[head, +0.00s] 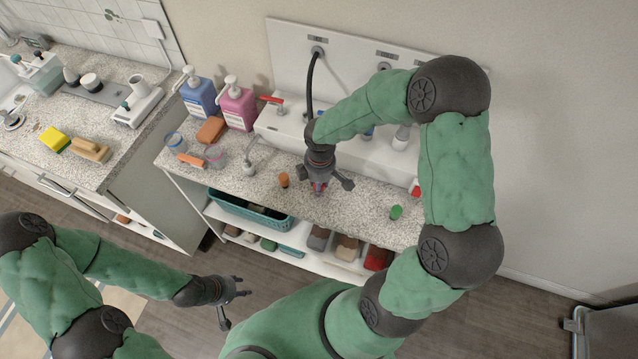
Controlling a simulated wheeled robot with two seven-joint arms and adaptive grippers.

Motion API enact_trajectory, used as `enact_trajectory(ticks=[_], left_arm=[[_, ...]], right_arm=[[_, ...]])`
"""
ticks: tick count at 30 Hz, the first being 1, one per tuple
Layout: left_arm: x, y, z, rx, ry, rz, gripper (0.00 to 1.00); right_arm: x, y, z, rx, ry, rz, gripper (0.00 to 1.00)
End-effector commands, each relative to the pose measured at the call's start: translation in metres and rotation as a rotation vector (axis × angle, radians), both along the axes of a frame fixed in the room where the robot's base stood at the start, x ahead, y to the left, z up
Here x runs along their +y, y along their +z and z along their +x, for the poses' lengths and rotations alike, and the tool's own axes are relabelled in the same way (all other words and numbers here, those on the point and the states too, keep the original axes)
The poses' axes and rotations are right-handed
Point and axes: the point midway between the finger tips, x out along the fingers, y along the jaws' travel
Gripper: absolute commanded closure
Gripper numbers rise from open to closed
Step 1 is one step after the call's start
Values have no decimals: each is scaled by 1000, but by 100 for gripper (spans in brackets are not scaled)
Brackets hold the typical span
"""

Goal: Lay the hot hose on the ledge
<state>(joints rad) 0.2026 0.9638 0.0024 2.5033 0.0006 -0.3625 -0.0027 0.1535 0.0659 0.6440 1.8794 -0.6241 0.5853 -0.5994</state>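A black hose (310,85) comes out of the left outlet on the white wall panel and hangs down behind my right arm. Its lower end is hidden by my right wrist. My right gripper (319,184) points down over the speckled counter, with a small red part showing at its fingers. I cannot tell whether it grips that part, or whether the part belongs to the hose. The long white raised housing (280,125) along the back of the counter may be the ledge. My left gripper (236,301) is open and empty over the floor, in front of the counter.
Blue (199,99) and pink (238,108) pump bottles stand at the counter's left. A red-handled tap (272,99) is on the housing. A teal basket (250,213) sits below.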

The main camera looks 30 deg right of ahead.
Motion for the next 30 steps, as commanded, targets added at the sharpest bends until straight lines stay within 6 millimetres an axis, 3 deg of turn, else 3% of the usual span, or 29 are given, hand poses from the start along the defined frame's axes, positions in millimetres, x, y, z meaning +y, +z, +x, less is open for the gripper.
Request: enact_trajectory(ticks=[3, 4, 6, 20, 30], left_arm=[[0, -3, 0, 0, 0, 0, 60], [0, -3, 0, 0, 0, 0, 60], [0, -2, 0, 0, 0, 0, 60], [0, 2, 0, 0, 0, 0, 60], [0, 20, 0, 0, 0, 0, 60]], right_arm=[[0, -4, 0, 0, 0, 0, 100], [0, -4, 0, 0, 0, 0, 63], [0, -3, 0, 0, 0, 0, 44], [0, 5, 0, -1, 0, 0, 44], [-1, 69, 1, -4, 0, -1, 44]])
